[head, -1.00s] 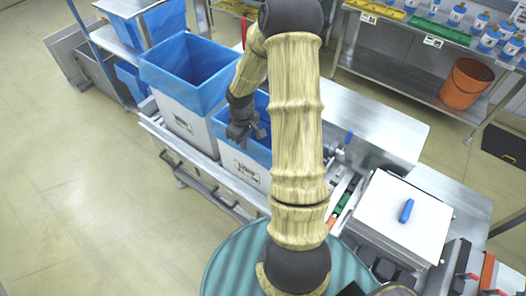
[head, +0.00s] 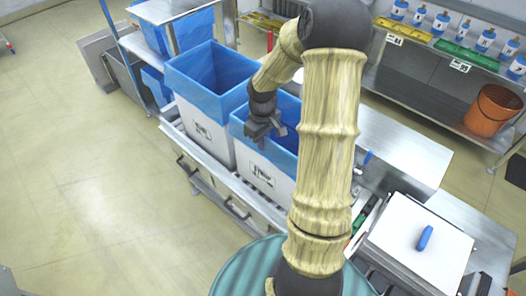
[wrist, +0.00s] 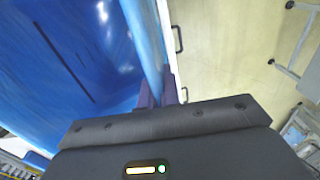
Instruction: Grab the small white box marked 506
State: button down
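The small white box (head: 268,180) has a blue liner folded over its rim and a dark label on its front. The label is too small to read as 506. My gripper (head: 264,132) is at this box's left rim. In the wrist view its fingers (wrist: 160,92) sit close together on either side of the blue-lined wall, shut on it. The box's blue liner (wrist: 75,60) fills the left of that view. My arm hides the box's right part in the head view.
A larger white box (head: 205,130) with a blue liner stands close at left on the same metal bench. A steel table (head: 400,140) and a white lid (head: 420,245) lie to the right. Open floor (head: 80,180) is at left.

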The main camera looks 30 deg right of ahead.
jog(key=shift+r, duration=2.05)
jog(key=shift+r, duration=0.15)
